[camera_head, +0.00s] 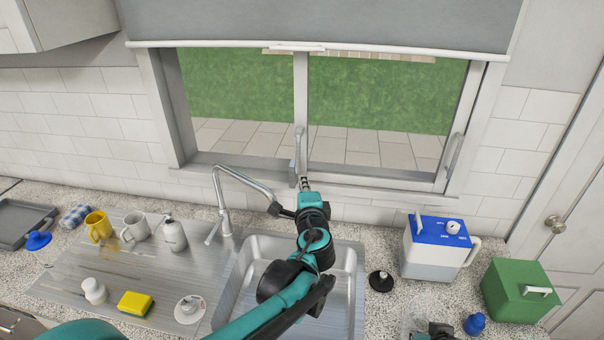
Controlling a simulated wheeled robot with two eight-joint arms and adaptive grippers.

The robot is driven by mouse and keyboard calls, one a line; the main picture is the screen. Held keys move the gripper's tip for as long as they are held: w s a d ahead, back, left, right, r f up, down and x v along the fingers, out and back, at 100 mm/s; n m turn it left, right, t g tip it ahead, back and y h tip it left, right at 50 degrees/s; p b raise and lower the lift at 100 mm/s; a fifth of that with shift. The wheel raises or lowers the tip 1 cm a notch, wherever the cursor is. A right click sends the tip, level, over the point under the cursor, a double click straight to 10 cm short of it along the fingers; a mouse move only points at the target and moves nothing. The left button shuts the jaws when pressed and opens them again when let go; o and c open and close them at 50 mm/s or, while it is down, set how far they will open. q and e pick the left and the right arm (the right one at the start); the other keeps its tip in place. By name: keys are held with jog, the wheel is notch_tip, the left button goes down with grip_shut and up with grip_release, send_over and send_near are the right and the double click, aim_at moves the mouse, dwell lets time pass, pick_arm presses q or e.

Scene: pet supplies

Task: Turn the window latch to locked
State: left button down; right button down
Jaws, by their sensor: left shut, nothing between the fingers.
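The window (388,95) has two panes with a pale upright frame between them. A slim grey handle (299,138), which looks like the latch, stands upright low on this middle frame. My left gripper (304,180) is shut and empty, pointing up at the handle's lower end. It overlaps the handle's base in the picture, and I cannot tell whether they touch. A second grey handle (454,155) is on the right side of the window frame. A dark part at the bottom edge may be my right gripper (436,331); its fingers cannot be made out.
The faucet (224,195) stands close left of my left arm, above the steel sink (345,265). A blue-and-white jug (432,255) and a green box (519,291) stand on the right counter. Mugs and a sponge (135,304) sit on the left.

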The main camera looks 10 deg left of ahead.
aim_at(298, 158)
pick_arm(q)
jog(key=b+x, duration=0.1)
jog(key=x, duration=1.2)
jog(key=shift+a+b, duration=0.15)
jog(key=shift+b, duration=0.15)
jog(key=shift+x, duration=0.8)
